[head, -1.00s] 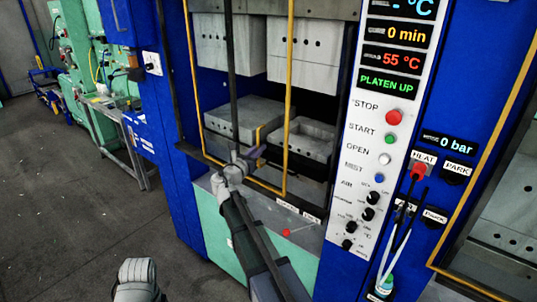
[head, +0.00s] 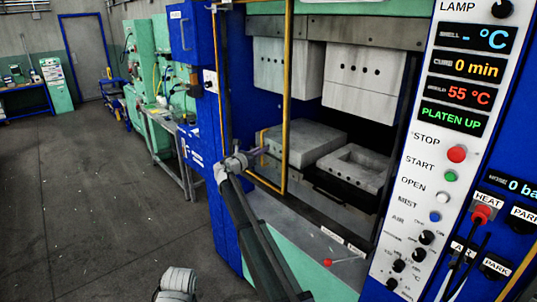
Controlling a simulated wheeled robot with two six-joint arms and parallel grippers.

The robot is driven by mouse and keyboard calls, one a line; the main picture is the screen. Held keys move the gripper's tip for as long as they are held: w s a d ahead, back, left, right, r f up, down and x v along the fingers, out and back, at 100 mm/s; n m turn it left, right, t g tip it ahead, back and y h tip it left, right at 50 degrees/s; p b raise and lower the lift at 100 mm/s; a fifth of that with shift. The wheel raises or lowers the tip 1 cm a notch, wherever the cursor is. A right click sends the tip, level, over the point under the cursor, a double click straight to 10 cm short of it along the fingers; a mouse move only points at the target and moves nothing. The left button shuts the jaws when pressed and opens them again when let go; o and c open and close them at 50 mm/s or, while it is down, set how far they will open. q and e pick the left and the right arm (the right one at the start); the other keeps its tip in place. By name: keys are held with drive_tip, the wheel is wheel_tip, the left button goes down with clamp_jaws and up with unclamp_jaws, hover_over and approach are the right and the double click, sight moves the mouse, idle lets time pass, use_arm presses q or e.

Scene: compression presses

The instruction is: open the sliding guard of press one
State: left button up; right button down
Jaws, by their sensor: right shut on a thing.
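Press one is the blue and green machine, with a white control panel (head: 462,140) on its right. Its sliding guard (head: 286,90) is a yellow-edged frame with a dark upright at left. The guard stands partly open. Its right edge crosses the left upper mould block, and the right half of the opening is uncovered. My right gripper (head: 256,154) is shut on the guard's handle at the frame's lower part; the gripper hides most of the handle.
Grey mould blocks (head: 355,165) sit inside the press opening. The panel reads PLATEN UP. A red knob (head: 327,262) lies on the front ledge. A bench (head: 178,150) and green machines stand at the back left. The floor (head: 80,200) at left is clear.

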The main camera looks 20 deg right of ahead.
drive_tip(key=shift+w+a, duration=0.15)
drive_tip(key=shift+w, duration=0.1)
drive_tip(key=c, duration=1.2)
unclamp_jaws()
drive_tip(key=shift+o, duration=0.2)
drive_tip(key=shift+s, duration=0.1)
drive_tip(key=v, duration=0.7)
drive_tip(key=shift+s+a, duration=0.15)
drive_tip(key=shift+a, duration=0.2)
drive_tip(key=shift+s+f, duration=0.1)
